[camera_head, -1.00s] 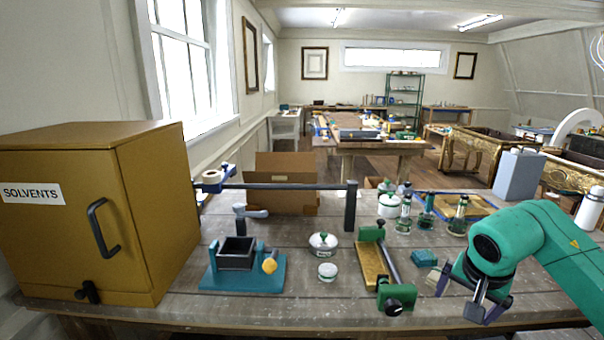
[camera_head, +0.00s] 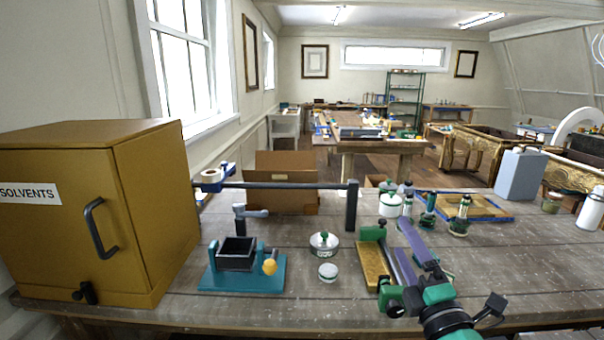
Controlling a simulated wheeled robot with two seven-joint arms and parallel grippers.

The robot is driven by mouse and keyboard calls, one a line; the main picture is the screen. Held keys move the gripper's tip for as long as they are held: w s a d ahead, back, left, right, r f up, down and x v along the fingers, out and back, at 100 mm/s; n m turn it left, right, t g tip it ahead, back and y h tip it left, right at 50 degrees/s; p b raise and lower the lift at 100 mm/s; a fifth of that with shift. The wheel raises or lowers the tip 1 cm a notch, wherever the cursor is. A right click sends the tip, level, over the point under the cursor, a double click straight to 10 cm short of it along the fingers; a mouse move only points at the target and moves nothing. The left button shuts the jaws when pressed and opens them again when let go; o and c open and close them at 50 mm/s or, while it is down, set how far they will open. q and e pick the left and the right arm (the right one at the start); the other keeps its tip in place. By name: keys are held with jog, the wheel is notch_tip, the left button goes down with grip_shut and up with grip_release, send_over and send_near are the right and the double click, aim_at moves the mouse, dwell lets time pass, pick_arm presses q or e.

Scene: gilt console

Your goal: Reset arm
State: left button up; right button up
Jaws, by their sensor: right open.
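My right gripper (camera_head: 402,240) is at the right front of the workbench (camera_head: 330,305), its arm rising from the bottom edge. Its two purple-grey fingers are apart and point away across the bench, with nothing seen between them. They are just right of the green-and-gold clamp device (camera_head: 372,262); whether they touch it, I cannot tell. My left gripper is not in view.
A yellow solvents cabinet (camera_head: 95,215) stands at the left. Bottles (camera_head: 460,218), a framed tray (camera_head: 480,207) and a grey canister (camera_head: 520,175) stand at the back right.

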jog(key=s+d+f+m+g+h, duration=0.1)
jog(key=s+d+f+m+g, duration=0.2)
jog(key=f, duration=0.4)
jog(key=s+d+f+m+g+h, duration=0.1)
jog(key=d+f+m+g+h, duration=0.15)
jog(key=f+m, duration=0.4)
jog(key=s+d+f+m+g+h, duration=0.1)
jog(key=s+d+f+m+g, duration=0.1)
jog(key=f+m+g, duration=0.35)
jog(key=s+a+f+m+g+y, duration=0.35)
jog(key=s+f+g, duration=0.25)
jog(key=s+f, duration=0.85)
jog(key=s+f+g+h, duration=0.1)
jog(key=s+f+g, duration=0.15)
jog(key=f, duration=2.05)
jog(key=s+d+f, duration=0.3)
jog(key=s+f, duration=1)
jog(key=s, duration=0.4)
jog(key=shift+f, duration=0.4)
